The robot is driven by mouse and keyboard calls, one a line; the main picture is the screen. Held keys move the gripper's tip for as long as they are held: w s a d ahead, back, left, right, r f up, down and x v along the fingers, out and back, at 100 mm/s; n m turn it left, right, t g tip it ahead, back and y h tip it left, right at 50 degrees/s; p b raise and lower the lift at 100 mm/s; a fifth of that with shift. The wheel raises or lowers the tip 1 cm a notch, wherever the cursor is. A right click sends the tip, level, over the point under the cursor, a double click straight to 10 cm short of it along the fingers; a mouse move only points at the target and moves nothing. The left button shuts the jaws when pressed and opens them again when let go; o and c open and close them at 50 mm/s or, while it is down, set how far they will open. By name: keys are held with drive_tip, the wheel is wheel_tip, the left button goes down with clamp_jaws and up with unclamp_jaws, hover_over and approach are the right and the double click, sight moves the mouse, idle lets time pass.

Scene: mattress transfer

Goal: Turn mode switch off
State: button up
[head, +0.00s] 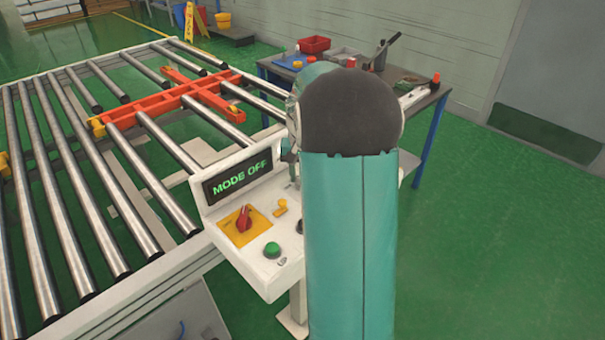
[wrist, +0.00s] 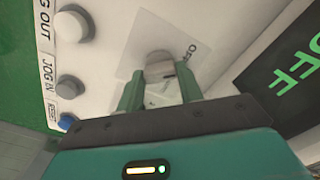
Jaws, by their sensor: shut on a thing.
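The control panel (head: 262,277) is a white box with a display (head: 238,178) that reads MODE OFF in green. In the wrist view, my gripper (wrist: 160,74) has its two green fingers on either side of a small grey switch knob (wrist: 159,60) and is shut on it. The knob sits on a pale square plate with an OFF label (wrist: 190,52) beside it. Part of the display (wrist: 300,75) shows at the right of the wrist view. In the head view my arm hides the gripper's fingers and this knob.
A red knob on a yellow plate (head: 231,228), a small yellow switch (head: 280,207) and a green button (head: 272,249) are on the panel. Grey and blue buttons (wrist: 68,121) lie left of my gripper. A roller conveyor (head: 110,170) and a worktable (head: 425,100) stand nearby.

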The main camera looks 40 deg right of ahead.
drive_tip(key=shift+n, duration=0.8)
drive_tip(key=o, duration=1)
wheel_tip(320, 180, up, 14)
drive_tip(key=shift+f, duration=0.1)
drive_tip(key=shift+a, duration=0.1)
